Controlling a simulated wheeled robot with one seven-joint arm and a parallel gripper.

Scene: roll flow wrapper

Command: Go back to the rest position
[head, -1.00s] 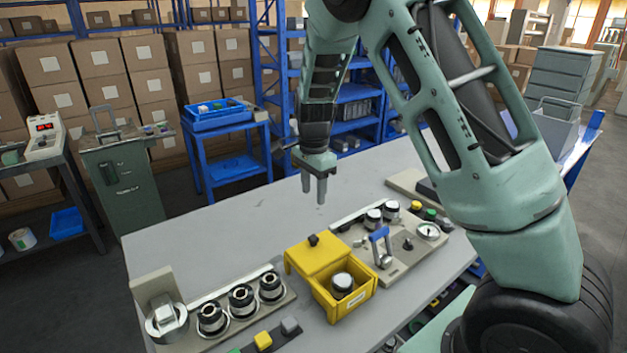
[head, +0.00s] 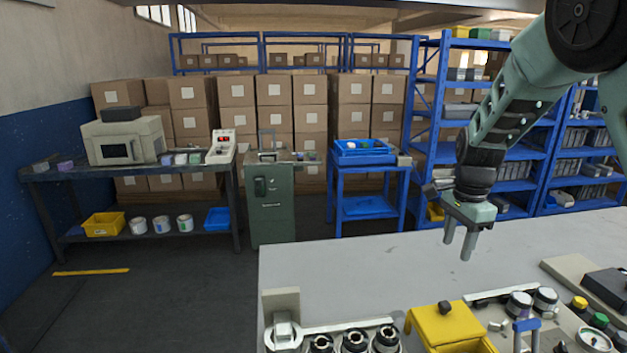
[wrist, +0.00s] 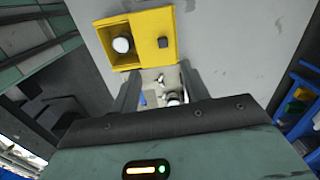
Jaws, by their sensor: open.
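My gripper (head: 460,243) hangs above the grey table (head: 330,262) in the head view, its fingers pointing down and apart. It is open with nothing between the fingers, and clear of the tabletop. In the wrist view the open fingers (wrist: 158,90) show over part of the table. My arm comes in from the upper right of the head view.
Round black-and-silver parts (head: 354,340) sit in a rack at the front. A fixture with a blue handle (head: 526,328) is to the right. Blue shelves (head: 425,130) stand behind.

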